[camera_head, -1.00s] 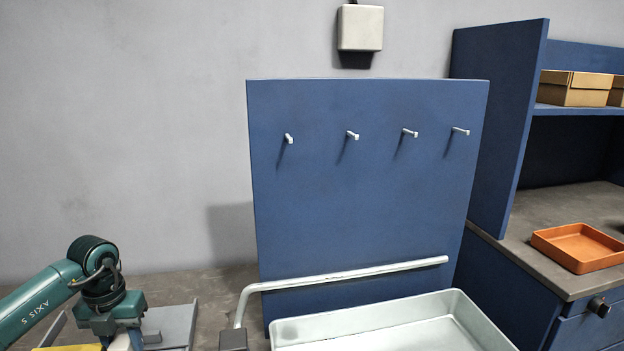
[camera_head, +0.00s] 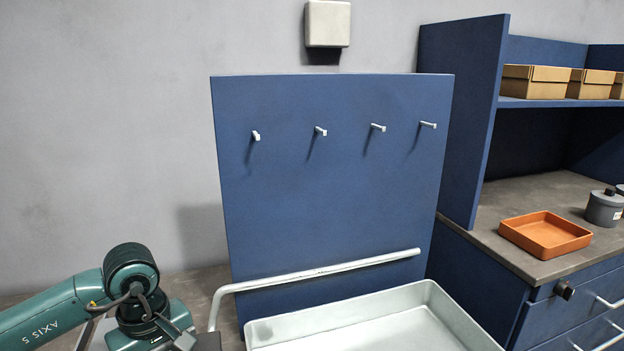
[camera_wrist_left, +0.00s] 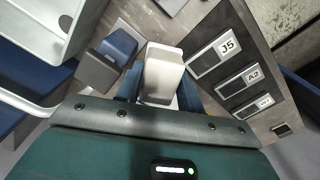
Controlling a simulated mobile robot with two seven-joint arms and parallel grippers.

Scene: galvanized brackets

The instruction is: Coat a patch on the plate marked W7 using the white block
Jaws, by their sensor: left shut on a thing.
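My left gripper (camera_wrist_left: 160,92) is shut on the white block (camera_wrist_left: 163,70), which sits between its bluish fingers in the left wrist view. In that view the plate marked W7 (camera_wrist_left: 259,106) appears to be the lowest of a row of dark labelled plates, its small label hard to read. Plates marked J5 (camera_wrist_left: 226,46) and A2 (camera_wrist_left: 250,77) lie beside it. The row is to the right of the block, apart from it. In the head view my left arm is at the lower left, with its gripper out of frame. My right gripper is not in view.
A pale metal tray (camera_head: 437,318) stands before a blue hook panel (camera_head: 330,190) with a pale rail (camera_head: 330,270). A blue-topped grey object (camera_wrist_left: 107,60) lies left of the block. An orange tray (camera_head: 545,235) is on the right counter.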

